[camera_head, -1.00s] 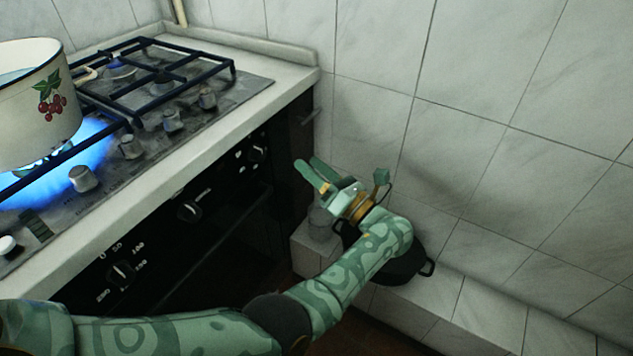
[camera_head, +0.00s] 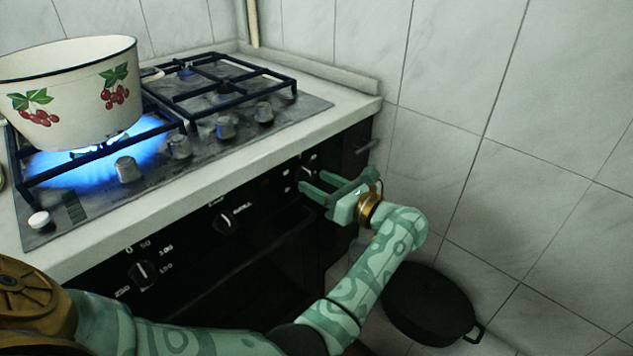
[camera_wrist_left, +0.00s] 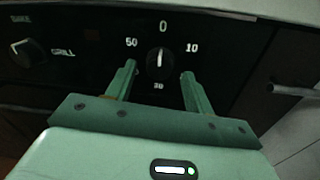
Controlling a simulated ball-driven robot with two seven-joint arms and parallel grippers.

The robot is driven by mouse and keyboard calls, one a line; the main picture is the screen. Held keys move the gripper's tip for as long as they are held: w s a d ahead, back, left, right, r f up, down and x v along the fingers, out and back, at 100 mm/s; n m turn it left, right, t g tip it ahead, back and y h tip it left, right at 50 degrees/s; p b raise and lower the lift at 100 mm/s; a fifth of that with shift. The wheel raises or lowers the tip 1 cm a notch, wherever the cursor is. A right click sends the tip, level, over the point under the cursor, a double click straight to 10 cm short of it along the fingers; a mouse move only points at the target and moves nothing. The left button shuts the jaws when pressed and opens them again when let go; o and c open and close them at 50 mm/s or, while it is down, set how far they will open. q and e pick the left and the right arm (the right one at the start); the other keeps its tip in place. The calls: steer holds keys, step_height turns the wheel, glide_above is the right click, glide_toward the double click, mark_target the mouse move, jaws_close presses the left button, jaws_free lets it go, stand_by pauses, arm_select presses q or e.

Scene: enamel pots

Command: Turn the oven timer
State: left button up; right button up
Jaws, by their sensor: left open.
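The oven timer (camera_wrist_left: 157,64) is a dark round knob on the black oven front, ringed by the numbers 0, 10, 30 and 50. Its pale mark points up at about 0 in the left wrist view. In the head view the timer (camera_head: 309,164) is small, just beyond my fingertips. My green left gripper (camera_head: 311,180) is open and faces the panel. In the left wrist view its fingertips (camera_wrist_left: 158,72) lie on either side of the knob, with gaps showing; whether they reach its depth I cannot tell. My right gripper is not in view.
The grill knob (camera_wrist_left: 28,52) sits left of the timer, and a temperature knob (camera_head: 143,273) is further left. Above, a cherry-patterned pot (camera_head: 75,95) stands over a lit blue flame. A dark pan (camera_head: 430,305) lies low at right. The tiled wall is close on the right.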

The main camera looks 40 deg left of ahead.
arm_select(q)
steer(key=shift+a, duration=0.8)
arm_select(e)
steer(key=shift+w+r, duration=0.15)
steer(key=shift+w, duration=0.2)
arm_select(q)
steer(key=c, duration=1)
steer(key=shift+m, duration=0.3)
